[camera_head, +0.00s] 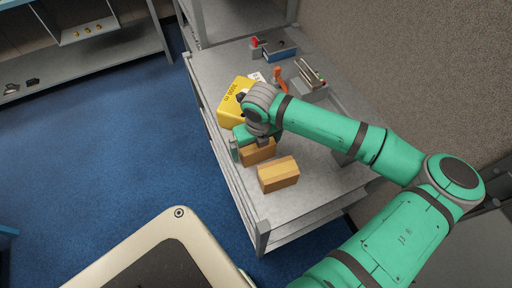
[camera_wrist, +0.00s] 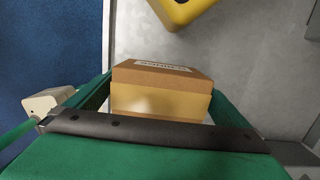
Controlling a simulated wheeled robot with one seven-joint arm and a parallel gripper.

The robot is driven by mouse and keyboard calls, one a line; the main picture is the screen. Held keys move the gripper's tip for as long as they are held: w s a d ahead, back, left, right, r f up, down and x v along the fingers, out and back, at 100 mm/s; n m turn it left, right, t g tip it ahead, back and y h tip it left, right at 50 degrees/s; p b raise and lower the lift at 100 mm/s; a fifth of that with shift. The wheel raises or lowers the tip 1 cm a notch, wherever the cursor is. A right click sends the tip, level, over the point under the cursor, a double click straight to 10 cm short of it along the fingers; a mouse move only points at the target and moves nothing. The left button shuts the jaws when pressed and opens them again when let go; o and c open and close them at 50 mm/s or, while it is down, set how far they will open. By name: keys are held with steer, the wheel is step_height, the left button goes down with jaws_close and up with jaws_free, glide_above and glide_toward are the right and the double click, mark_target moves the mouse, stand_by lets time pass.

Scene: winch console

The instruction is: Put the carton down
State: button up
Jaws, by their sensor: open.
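A brown carton (camera_head: 258,153) stands on the grey bench top (camera_head: 310,205), below my gripper (camera_head: 256,145). In the wrist view the carton (camera_wrist: 160,98) is between the two green fingers, with a printed label on its far top edge. My gripper is open around it. Its underside is hidden, so I cannot see the contact with the bench directly. A second brown carton (camera_head: 278,174) stands on the bench just in front and to the right, apart from my gripper.
A yellow case (camera_head: 232,104) sits just behind the carton. An orange-handled tool (camera_head: 279,78), a blue-fronted box (camera_head: 280,52) and a grey tray with rods (camera_head: 312,78) lie farther back. The bench's left edge is close to my gripper. Bare bench lies towards the front.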

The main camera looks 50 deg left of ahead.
steer(key=c, duration=1.2)
steer(key=shift+r, duration=0.1)
